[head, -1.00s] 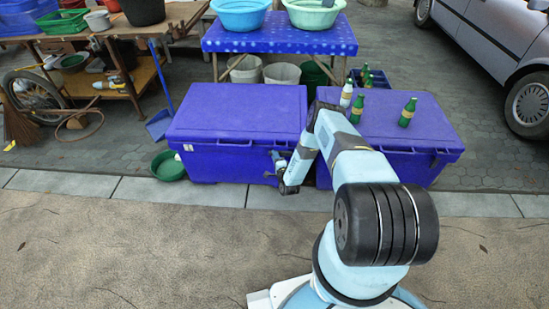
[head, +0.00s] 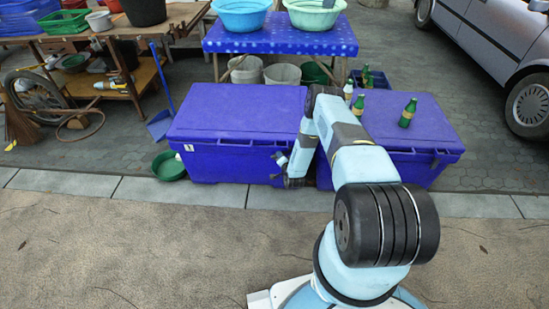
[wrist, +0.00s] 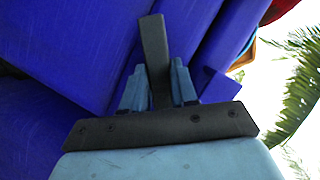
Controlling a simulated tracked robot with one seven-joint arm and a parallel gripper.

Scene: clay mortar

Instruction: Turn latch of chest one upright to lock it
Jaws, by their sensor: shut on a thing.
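Two blue chests stand side by side, the left chest (head: 235,115) and the right chest (head: 425,130), both with lids down. My gripper (head: 280,162) is at the front face of the left chest, near its right end. In the wrist view its two light blue fingers (wrist: 158,88) are on either side of a dark grey bar, the latch (wrist: 155,50), and are shut on it. The blue chest wall (wrist: 75,50) lies behind it, tilted in that view. In the head view the latch is too small and covered to tell its angle.
A green bowl (head: 168,165) is on the ground left of the left chest. A table with basins (head: 240,14) stands behind. The pavement in front is clear.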

